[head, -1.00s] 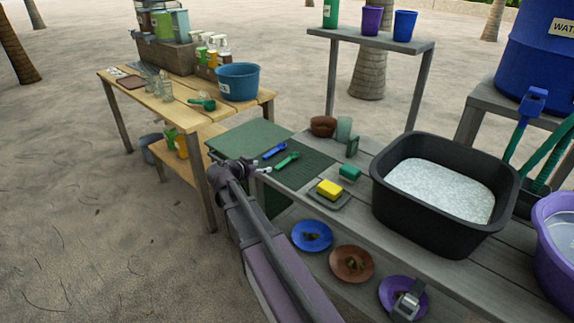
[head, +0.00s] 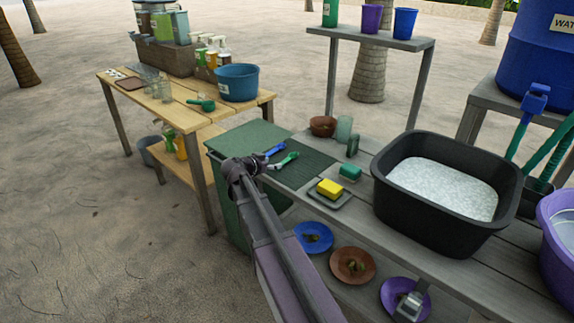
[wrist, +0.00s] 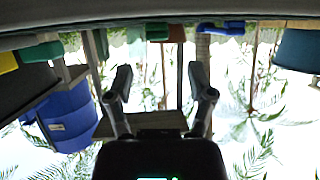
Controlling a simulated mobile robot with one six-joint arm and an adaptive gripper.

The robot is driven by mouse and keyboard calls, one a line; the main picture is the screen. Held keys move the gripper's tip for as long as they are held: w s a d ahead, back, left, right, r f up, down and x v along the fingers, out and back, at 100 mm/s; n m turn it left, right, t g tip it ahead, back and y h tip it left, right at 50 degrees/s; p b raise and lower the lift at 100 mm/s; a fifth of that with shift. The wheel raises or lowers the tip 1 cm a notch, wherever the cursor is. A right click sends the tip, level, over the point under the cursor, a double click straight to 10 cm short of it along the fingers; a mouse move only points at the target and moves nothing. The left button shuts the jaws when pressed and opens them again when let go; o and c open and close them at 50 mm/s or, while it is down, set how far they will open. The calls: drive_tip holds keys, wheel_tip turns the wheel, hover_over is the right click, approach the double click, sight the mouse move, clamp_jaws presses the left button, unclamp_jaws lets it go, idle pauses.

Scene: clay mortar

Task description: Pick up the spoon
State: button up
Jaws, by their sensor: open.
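No thing is clearly a spoon. A green-handled utensil (head: 285,161) and a blue-handled utensil (head: 275,149) lie on the dark ribbed mat (head: 312,171) at the left end of the grey counter. A green scoop-like utensil (head: 203,105) lies on the wooden table. My gripper (head: 267,162) is just left of the two mat utensils, partly hidden by my own arm. In the upside-down wrist view, my gripper (wrist: 160,72) is open with nothing between its fingers. A blue item (wrist: 220,27) and a green item (wrist: 157,31) show beyond the fingertips.
A black basin (head: 400,215) stands on the counter, with a yellow sponge (head: 330,187) and a green sponge (head: 350,172) left of it. A brown bowl (head: 323,126) is behind the mat. Plates lie on the lower shelf. A blue tub (head: 238,82) stands on the wooden table.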

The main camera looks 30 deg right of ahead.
sight(285, 160)
drive_tip(key=shift+x, duration=1.1)
drive_tip(key=shift+d, duration=0.1)
drive_tip(key=shift+b+x, duration=1.15)
drive_tip(key=shift+x, duration=1.45)
drive_tip(key=c, duration=1)
